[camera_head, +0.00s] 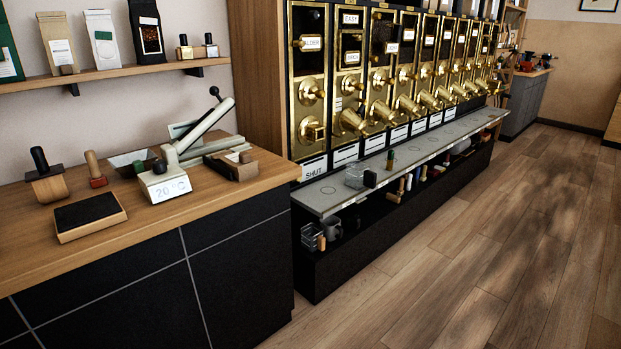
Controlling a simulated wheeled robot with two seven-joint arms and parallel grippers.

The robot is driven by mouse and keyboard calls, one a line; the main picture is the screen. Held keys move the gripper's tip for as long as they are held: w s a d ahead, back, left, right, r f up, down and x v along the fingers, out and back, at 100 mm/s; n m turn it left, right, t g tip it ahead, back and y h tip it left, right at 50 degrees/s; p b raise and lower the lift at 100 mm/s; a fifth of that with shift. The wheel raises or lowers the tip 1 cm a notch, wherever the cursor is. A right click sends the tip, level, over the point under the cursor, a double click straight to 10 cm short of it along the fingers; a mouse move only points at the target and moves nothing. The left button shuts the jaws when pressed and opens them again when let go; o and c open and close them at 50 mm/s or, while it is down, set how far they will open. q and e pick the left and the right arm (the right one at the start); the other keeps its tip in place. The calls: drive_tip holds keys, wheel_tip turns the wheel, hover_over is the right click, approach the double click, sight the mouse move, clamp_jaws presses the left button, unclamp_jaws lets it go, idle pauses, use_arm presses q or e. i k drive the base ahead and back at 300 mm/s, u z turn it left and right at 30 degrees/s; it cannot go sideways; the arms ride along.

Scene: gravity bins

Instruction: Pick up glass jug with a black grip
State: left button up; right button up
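Neither of my grippers is in view, and nothing touches the jug.
The grey ledge (330,199) runs along the bin wall. Below it, a dark shelf holds a clear vessel (311,236), a dark mug (332,229) and several small items. The wooden floor (480,260) is clear.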

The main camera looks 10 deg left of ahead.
sight(358, 175)
drive_tip(key=z, duration=0.7)
drive_tip(key=i, duration=2)
drive_tip(key=u, duration=0.75)
drive_tip(key=i, duration=1.15)
drive_tip(key=u, duration=1)
